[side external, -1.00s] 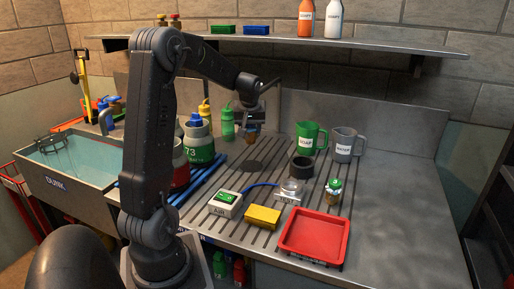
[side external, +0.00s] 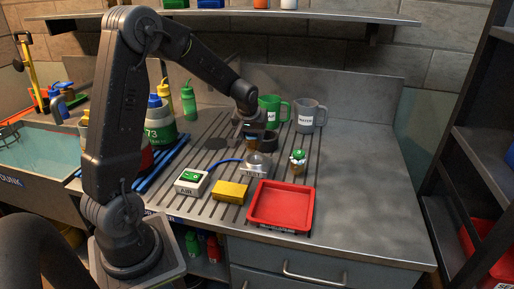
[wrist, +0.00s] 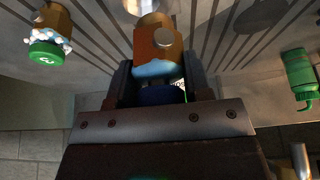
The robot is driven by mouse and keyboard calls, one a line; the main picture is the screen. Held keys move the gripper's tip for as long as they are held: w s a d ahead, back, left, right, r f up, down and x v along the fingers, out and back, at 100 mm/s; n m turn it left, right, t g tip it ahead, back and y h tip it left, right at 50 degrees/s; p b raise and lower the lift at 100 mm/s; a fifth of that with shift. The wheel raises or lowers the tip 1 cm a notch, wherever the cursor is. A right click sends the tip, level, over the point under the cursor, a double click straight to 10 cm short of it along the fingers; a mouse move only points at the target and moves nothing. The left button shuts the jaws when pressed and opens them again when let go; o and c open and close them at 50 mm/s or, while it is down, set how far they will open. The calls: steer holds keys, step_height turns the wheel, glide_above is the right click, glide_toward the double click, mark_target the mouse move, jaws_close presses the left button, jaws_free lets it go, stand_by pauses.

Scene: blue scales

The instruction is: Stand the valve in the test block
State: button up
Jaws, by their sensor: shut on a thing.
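My gripper (side external: 250,136) is shut on a brass valve (wrist: 158,45) with a blue cap, and light blue foam shows between the brass and the cap. In the wrist view my gripper (wrist: 160,85) has a jaw on each side of it. In the side view the held valve (side external: 252,145) is small and partly hidden. It hangs over the back of the grey test block (side external: 258,168); I cannot tell whether they touch. A second brass valve with a green cap and white foam (side external: 298,160) stands right of the block; it also shows in the wrist view (wrist: 48,42).
A blue hose joins the block to the AIR switch box (side external: 192,182). A yellow sponge (side external: 230,192) and red tray (side external: 280,206) lie in front. The counter's right side is clear.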

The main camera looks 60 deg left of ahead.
mark_target(257, 145)
steer(key=shift+w+d+f, duration=0.4)
steer(key=shift+w, duration=0.25)
steer(key=shift+f, duration=2)
steer(key=o, duration=1.2)
steer(key=shift+f, duration=0.15)
